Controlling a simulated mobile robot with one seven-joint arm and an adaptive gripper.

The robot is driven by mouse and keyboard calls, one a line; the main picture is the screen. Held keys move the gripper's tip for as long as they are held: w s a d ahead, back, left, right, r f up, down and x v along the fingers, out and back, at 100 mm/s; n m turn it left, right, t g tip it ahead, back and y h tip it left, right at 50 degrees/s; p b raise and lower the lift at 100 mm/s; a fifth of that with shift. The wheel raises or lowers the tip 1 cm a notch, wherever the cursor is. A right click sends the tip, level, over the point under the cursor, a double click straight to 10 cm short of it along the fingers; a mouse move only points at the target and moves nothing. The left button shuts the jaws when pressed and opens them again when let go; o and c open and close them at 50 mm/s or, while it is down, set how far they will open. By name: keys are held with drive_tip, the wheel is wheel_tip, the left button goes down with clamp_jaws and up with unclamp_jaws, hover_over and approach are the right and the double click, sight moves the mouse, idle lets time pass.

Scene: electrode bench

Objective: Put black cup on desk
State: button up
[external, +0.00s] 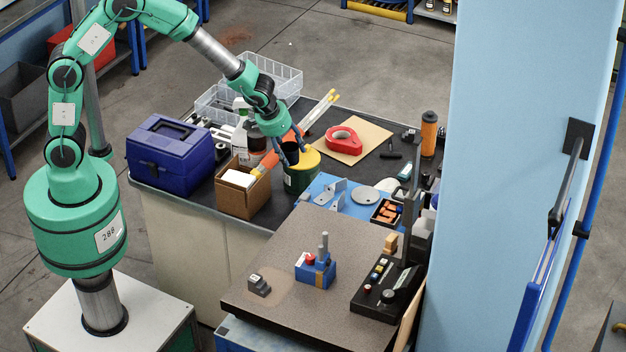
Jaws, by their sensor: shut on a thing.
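My gripper (289,147) is over the dark desk, above and at the left edge of a yellow-topped dark green tin (309,161). It points down and is shut on a small dark thing, which seems to be the black cup (291,154). The fingers and the tin crowd it, so its outline is hard to make out. I cannot tell whether it touches the tin. The desk (215,187) has a dark top.
A blue toolbox (169,155), a cardboard box (243,196) and bottles (241,125) stand left of my gripper. Red tape (342,139) lies on brown paper behind right. A blue mat (325,192) with metal parts lies in front. An orange bottle (429,134) stands far right.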

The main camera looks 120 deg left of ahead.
wheel_tip(320, 180, down, 14)
drive_tip(key=b, duration=0.3)
drive_tip(key=shift+b, duration=0.3)
drive_tip(key=shift+f+b, duration=0.65)
drive_tip(key=shift+f, duration=1.3)
drive_tip(key=o, duration=1)
drive_tip(key=shift+f, duration=0.1)
drive_tip(key=shift+c, duration=0.2)
drive_tip(key=p+v, duration=0.2)
drive_tip(key=v, duration=1)
drive_tip(key=shift+p, duration=0.4)
